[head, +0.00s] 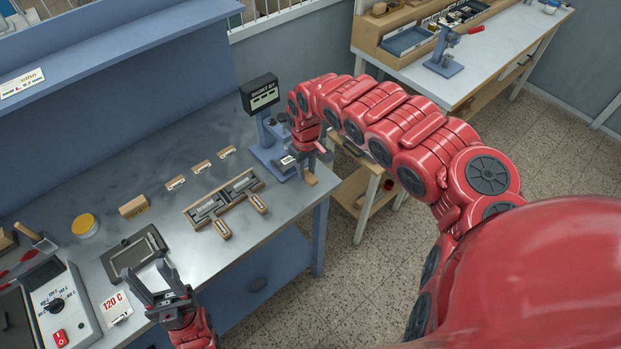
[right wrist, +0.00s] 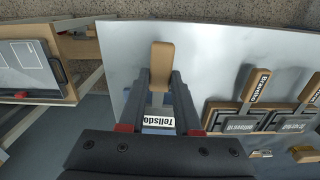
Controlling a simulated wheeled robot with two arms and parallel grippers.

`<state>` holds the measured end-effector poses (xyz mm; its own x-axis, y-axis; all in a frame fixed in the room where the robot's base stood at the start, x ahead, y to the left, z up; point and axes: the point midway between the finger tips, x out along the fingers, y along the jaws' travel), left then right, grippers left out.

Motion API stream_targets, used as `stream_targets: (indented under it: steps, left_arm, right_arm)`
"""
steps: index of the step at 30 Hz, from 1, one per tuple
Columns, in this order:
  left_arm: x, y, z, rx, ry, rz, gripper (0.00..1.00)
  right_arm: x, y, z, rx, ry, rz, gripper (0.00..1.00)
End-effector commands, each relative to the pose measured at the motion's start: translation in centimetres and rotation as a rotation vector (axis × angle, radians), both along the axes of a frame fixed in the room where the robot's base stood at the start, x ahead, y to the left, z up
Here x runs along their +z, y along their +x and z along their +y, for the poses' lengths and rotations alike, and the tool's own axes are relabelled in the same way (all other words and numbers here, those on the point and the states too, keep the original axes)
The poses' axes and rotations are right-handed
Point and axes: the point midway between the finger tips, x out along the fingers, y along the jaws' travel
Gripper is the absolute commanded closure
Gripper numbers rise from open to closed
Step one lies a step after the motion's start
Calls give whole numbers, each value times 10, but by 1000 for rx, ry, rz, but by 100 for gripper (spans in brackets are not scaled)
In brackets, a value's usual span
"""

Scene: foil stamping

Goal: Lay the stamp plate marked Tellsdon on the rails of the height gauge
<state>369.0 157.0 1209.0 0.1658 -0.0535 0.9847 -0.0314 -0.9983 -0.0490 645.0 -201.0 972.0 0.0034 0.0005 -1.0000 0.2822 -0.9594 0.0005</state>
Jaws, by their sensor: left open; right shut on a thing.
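The stamp plate marked Tellsdon (right wrist: 158,121) is held in my right gripper (right wrist: 161,85). Its wooden handle (right wrist: 161,62) sticks out beyond the fingers; only part of the name shows. In the head view the right gripper (head: 301,160) is at the height gauge (head: 264,133), a blue stand with a dark display. The plate's pale label (head: 288,160) shows over the gauge's base. My arm partly hides the gauge, and I cannot tell whether the plate touches the rails. My left gripper (head: 150,281) is open and empty, above the bench near a dark frame (head: 136,254).
A wooden rack (head: 190,216) holds two other handled stamp plates left of the gauge. Small wooden blocks (head: 201,167) lie behind it. A heater box (head: 62,305) and a 120 C sign (head: 116,307) stand at left. The bench's right edge is close to the gauge.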

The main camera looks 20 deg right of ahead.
Motion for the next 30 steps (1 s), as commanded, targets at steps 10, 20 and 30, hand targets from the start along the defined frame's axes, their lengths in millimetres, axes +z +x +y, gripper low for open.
stream_targets:
  steps: [10,20,30]
  left_arm:
    - [-35,0,0,0,0,0,50]
    - [-54,0,0,0,0,0,50]
    - [-57,0,0,0,0,0,50]
  right_arm:
    - [-6,18,7,2,1,-2,100]
    - [-12,27,10,0,0,-1,100]
    - [-21,27,10,0,0,0,100]
